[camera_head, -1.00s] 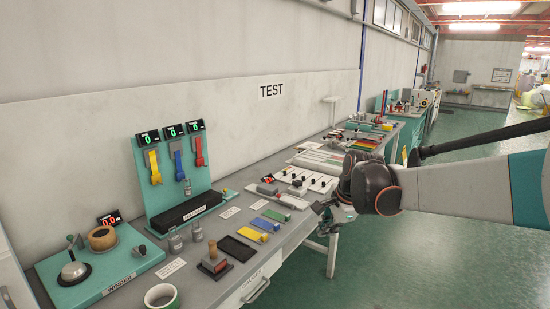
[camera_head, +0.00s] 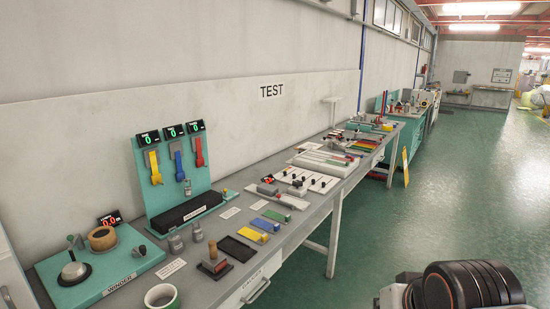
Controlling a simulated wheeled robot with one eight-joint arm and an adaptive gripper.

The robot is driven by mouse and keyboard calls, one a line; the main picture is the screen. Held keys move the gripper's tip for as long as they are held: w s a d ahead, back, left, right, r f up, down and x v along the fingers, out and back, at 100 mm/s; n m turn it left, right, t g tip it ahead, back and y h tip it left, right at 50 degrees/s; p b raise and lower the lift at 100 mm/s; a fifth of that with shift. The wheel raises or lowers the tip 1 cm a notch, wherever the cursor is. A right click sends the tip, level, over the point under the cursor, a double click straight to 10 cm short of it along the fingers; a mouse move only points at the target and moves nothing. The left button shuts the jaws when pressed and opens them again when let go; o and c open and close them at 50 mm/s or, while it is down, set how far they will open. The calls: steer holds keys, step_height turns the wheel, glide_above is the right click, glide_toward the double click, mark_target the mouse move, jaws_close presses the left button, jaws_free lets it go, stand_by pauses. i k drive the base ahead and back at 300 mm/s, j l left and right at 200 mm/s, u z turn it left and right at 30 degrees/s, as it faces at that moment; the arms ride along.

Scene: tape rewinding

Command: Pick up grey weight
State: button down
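Two small grey metal weights stand upright on the grey bench top in front of the teal test stand: one at left (camera_head: 176,244) and one just right of it (camera_head: 197,232). A third small grey cylindrical piece (camera_head: 188,188) sits at the stand, below the blue strap. Nothing is touching the two bench weights. My gripper is out of view; only a dark, rounded part of my arm shows at the bottom right, well away from the weights over the floor.
The teal test stand (camera_head: 145,190) with yellow, blue and red straps rises behind the weights. A teal winder plate (camera_head: 55,291) is at left. A stamp (camera_head: 215,262), a green-rimmed cup (camera_head: 162,297) and a black tray (camera_head: 237,248) are near.

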mark_target(197, 235)
steer(key=u, duration=0.55)
steer(key=i+l+u, duration=0.15)
steer(key=u, duration=0.25)
steer(key=i+l+u, duration=0.25)
steer(key=u, duration=0.15)
steer(key=i+l+u, duration=0.2)
steer(key=u, duration=0.2)
steer(key=i+l+u, duration=0.1)
steer(key=l+u, duration=0.3)
steer(key=i+l, duration=0.1)
steer(key=l, duration=0.45)
steer(key=i+l+u, duration=0.1)
steer(key=l, duration=0.4)
steer(key=i+l, duration=0.1)
steer(key=l, duration=0.45)
steer(key=u, duration=0.05)
